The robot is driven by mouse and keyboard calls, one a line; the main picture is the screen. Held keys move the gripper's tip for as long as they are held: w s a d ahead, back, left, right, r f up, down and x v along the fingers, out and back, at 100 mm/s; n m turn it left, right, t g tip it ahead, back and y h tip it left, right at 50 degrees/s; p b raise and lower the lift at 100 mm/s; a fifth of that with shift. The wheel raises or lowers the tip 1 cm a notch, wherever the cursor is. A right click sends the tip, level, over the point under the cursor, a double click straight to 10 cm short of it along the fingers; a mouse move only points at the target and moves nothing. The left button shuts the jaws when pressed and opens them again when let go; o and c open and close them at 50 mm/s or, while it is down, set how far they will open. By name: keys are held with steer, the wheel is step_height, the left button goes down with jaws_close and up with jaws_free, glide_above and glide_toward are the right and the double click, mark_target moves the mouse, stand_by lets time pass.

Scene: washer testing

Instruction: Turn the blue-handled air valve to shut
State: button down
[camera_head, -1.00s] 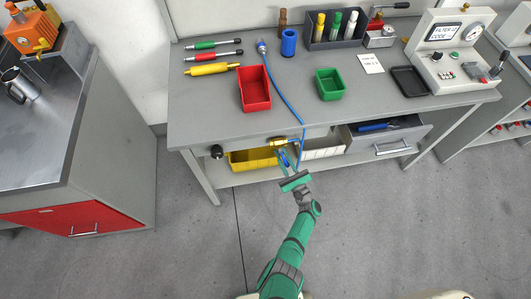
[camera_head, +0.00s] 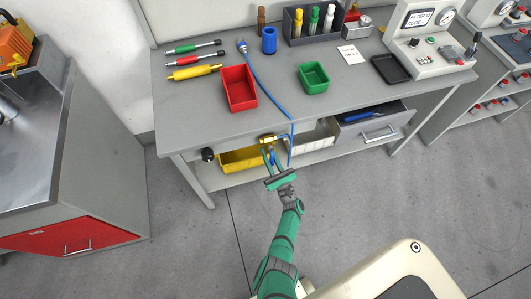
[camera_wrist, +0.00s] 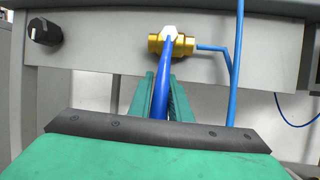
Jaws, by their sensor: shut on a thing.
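The air valve has a brass body (camera_wrist: 180,45) with a white hub, mounted on the grey front rail under the workbench top. In the head view its brass body (camera_head: 266,139) shows small at the bench's front edge. A blue lever handle (camera_wrist: 162,85) runs from the hub toward my wrist camera. My gripper (camera_wrist: 161,77) has its two green fingers on either side of this handle, shut on it. In the head view my gripper (camera_head: 268,156) is just below the valve; the fingers partly hide the handle there.
A blue hose (camera_wrist: 238,60) hangs right of the valve. A black knob (camera_wrist: 44,32) sits left on the rail. A yellow bin (camera_head: 240,160) stands on the shelf behind. An open drawer (camera_head: 375,125) juts out at right. The workbench (camera_head: 195,115) holds bins and tools.

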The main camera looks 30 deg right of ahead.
mark_target(273, 164)
steer(key=c, duration=1.6)
jaws_free()
steer(key=shift+c, duration=0.2)
steer(key=v, duration=0.9)
steer(key=shift+s+f, duration=0.15)
steer(key=shift+s, duration=0.05)
steer(key=shift+s+a+f, duration=0.1)
steer(key=shift+s+f, duration=0.15)
steer(key=shift+s, duration=0.4)
